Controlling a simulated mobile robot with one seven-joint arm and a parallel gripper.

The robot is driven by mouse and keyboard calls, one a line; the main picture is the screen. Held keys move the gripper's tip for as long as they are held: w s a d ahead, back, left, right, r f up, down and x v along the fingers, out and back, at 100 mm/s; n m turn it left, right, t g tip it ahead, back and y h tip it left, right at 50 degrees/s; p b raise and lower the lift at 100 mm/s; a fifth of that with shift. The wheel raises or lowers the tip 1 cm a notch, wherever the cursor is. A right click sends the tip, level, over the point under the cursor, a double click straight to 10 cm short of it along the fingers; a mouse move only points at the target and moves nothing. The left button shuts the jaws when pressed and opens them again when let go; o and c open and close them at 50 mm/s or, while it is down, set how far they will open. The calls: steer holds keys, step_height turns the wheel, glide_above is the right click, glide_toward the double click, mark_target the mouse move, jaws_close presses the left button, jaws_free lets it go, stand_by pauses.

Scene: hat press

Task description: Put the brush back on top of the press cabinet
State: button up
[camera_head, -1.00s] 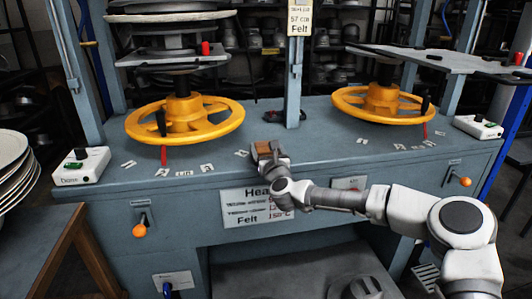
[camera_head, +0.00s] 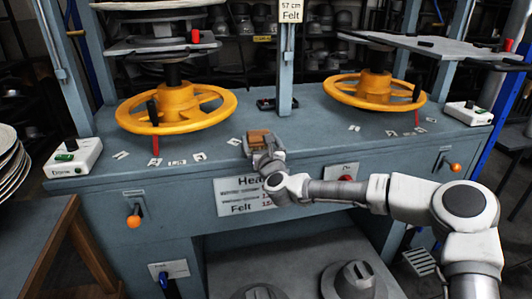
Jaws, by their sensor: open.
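The brush (camera_head: 259,136), a small brown wooden block, is at the front middle of the press cabinet's blue-grey top (camera_head: 318,128). It appears to rest on that top close to the front edge; its underside is hidden. My gripper (camera_head: 262,148) is open right at the brush, on its near side, with the arm reaching in from the right. The fingers are small and partly hidden, so I cannot tell whether they touch the brush.
Two yellow handwheels (camera_head: 177,108) (camera_head: 374,90) stand left and right on the cabinet. A post (camera_head: 286,70) rises behind the brush, with a small dark object (camera_head: 267,103) near its base. White control boxes (camera_head: 73,157) (camera_head: 468,113) sit at both ends. Free top lies right of the brush.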

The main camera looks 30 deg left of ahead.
steer(key=p+v, duration=0.1)
steer(key=v, duration=0.8)
steer(key=shift+s+d, duration=0.15)
steer(key=shift+s, duration=0.05)
